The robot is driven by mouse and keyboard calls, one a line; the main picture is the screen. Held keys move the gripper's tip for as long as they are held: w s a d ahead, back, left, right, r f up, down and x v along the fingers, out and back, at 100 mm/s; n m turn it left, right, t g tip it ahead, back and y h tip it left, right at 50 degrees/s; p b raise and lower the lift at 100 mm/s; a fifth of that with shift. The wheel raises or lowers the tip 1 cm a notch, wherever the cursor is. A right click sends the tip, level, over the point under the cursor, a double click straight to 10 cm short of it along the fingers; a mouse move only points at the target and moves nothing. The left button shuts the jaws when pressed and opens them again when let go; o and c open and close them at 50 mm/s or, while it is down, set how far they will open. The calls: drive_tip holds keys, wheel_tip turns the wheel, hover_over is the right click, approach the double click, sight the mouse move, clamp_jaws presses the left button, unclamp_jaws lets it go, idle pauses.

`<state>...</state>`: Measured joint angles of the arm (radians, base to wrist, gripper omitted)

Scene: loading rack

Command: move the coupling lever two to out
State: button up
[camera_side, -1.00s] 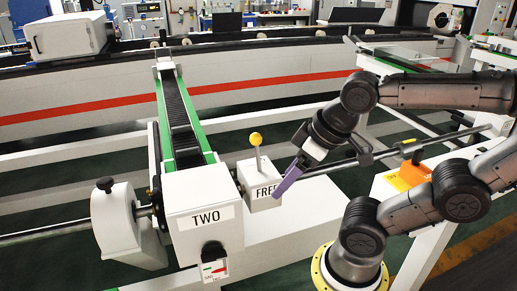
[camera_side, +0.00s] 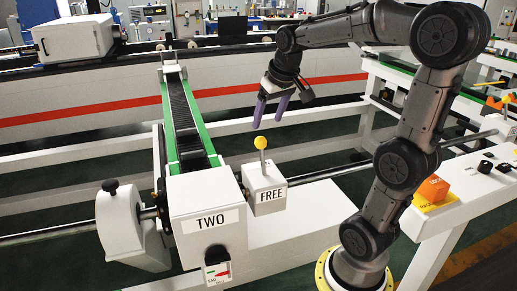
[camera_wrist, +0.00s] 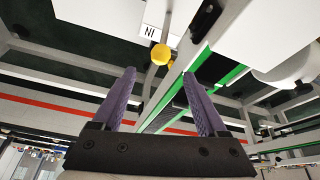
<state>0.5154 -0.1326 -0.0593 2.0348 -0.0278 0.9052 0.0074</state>
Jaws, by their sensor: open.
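The lever (camera_side: 261,146), a thin rod with a yellow ball knob, stands nearly upright on a white box (camera_side: 266,190) labelled FREE. This box is beside the larger white housing (camera_side: 208,215) labelled TWO. My gripper (camera_side: 268,115) is open and empty, its purple fingers pointing down above and behind the knob, apart from it. In the wrist view the yellow knob (camera_wrist: 161,54) shows beyond the gap between my fingers (camera_wrist: 160,76). A white face near it there carries a small label (camera_wrist: 150,32) with the letters IN, seen inverted.
A green-edged conveyor (camera_side: 183,122) runs back from the housing. A long metal shaft (camera_side: 330,172) passes right from the lever box. An orange block (camera_side: 434,189) and black knobs (camera_side: 485,167) sit on the white bench at right. Space above the lever is clear.

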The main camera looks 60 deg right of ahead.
sight(262, 155)
drive_tip(key=x, duration=1.3)
drive_tip(key=shift+a+f, duration=0.1)
drive_tip(key=shift+a, duration=0.05)
clamp_jaws()
idle(1.0)
